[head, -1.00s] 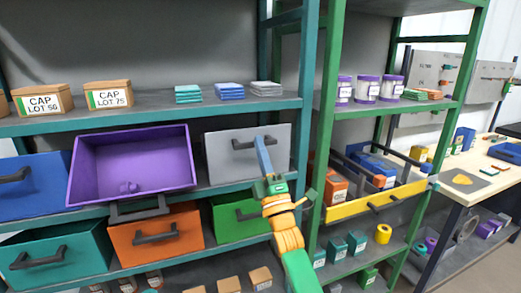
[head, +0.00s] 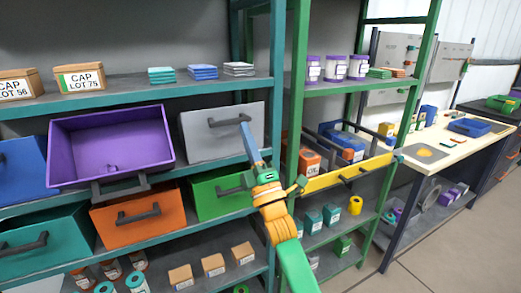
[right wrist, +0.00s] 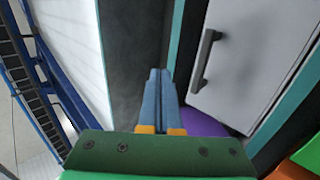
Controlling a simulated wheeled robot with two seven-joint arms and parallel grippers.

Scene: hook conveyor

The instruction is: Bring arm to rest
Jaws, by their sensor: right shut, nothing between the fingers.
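My right gripper (head: 247,137) is in the middle of the head view, in front of the right edge of the grey drawer (head: 200,142). Its blue fingers are together with nothing between them. In the right wrist view the shut fingers (right wrist: 158,95) point toward a dark upright panel, with the grey drawer (right wrist: 245,55) and its dark handle to their right. I cannot tell from these views whether the fingertips touch anything. My green and yellow arm comes up from the bottom of the head view. My left gripper is in neither view.
An open purple drawer (head: 112,142) sticks out left of the grey one. Orange (head: 138,219), green (head: 213,197) and teal (head: 35,255) drawers sit below. A yellow-fronted tray (head: 350,172) is on the right rack. A workbench (head: 440,150) and open floor (head: 440,250) are farther right.

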